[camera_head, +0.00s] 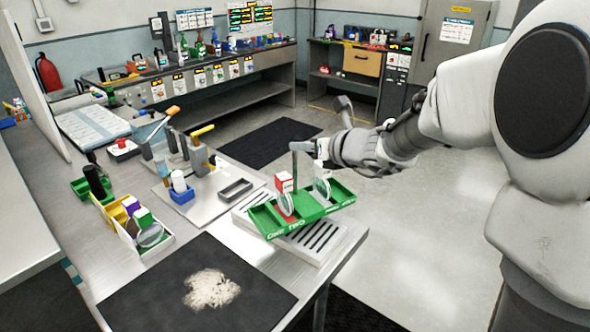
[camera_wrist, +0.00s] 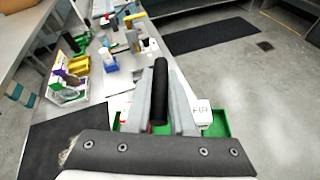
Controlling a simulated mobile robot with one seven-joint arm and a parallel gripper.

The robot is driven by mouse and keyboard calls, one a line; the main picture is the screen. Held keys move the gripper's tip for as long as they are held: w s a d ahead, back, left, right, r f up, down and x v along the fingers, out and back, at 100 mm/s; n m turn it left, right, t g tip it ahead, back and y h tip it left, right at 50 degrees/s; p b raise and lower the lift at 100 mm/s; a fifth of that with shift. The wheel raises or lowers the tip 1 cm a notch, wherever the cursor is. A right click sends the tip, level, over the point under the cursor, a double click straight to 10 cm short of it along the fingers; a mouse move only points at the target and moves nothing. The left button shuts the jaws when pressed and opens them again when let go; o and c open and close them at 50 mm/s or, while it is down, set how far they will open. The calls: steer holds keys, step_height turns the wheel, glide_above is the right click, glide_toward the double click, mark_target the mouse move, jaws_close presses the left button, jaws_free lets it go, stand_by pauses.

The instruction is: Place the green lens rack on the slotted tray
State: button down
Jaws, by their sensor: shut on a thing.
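The green lens rack (camera_head: 325,207) has compartments holding round lenses and a red and white box. It hangs tilted over the white slotted tray (camera_head: 345,240), near the table's right corner. I cannot tell whether its lower edge touches the tray. My gripper (camera_head: 312,148) is shut on the rack's upright handle, above the rack. In the wrist view, my gripper's grey fingers (camera_wrist: 160,108) close around the black handle (camera_wrist: 159,85), and green parts of the rack (camera_wrist: 220,125) show beyond them. The rack covers part of the slotted tray.
A black mat (camera_head: 195,290) with a pale pile lies at the table's front. A white bin (camera_head: 145,238) with lenses and boxes stands at left. A small grey tray (camera_head: 235,189) and a stand with a yellow handle (camera_head: 200,150) are behind the rack. Open floor lies right.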

steer(key=shift+w+a+f+b, duration=0.1)
steer(key=shift+a+f+b, duration=0.2)
steer(key=shift+f, duration=0.55)
steer(key=shift+w+a+f+b, duration=0.15)
steer(key=shift+a+f, duration=0.2)
steer(key=shift+f, duration=0.45)
steer(key=shift+s+a+f+b, duration=0.1)
steer(key=shift+a+f+b, duration=0.2)
steer(key=shift+f, duration=0.55)
steer(key=shift+f, duration=0.2)
steer(key=c, duration=0.8)
jaws_free()
steer(key=shift+o, duration=0.2)
